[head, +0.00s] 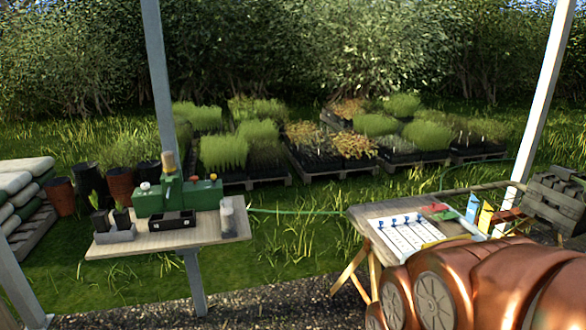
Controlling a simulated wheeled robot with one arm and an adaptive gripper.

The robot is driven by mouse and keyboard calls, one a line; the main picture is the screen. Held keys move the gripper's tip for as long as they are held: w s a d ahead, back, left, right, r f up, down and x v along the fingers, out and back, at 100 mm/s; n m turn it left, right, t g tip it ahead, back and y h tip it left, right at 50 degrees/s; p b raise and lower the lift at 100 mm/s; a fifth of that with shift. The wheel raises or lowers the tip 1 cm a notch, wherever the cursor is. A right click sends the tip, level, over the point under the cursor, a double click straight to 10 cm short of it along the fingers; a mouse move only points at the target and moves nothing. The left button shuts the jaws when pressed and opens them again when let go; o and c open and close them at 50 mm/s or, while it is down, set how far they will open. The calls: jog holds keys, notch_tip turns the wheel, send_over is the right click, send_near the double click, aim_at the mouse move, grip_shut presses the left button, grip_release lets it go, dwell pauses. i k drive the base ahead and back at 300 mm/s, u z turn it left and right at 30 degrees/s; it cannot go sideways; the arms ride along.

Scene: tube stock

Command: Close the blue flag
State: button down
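The blue flag (472,207) stands upright on the right-hand table, near its back right corner. A yellow flag (485,217) stands upright just to its right. A red flat piece (441,213) lies low to the left of the blue flag; I cannot tell if it is a flag too. A white board (398,236) with several blue knobs lies on the same table. My copper arm fills the lower right and covers the front of this table. My gripper is not in view.
The right-hand wooden table (368,213) stands next to a white post (541,95). A left table (105,251) holds a green machine (150,203) and small pots. Grass lies between the tables, with plant trays on pallets behind. Slatted wooden crates (552,208) stand at far right.

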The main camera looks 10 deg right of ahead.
aim_at(471, 208)
jog(key=i, duration=2.35)
jog(key=z, duration=2.8)
jog(key=i, duration=0.2)
jog(key=u, duration=1.6)
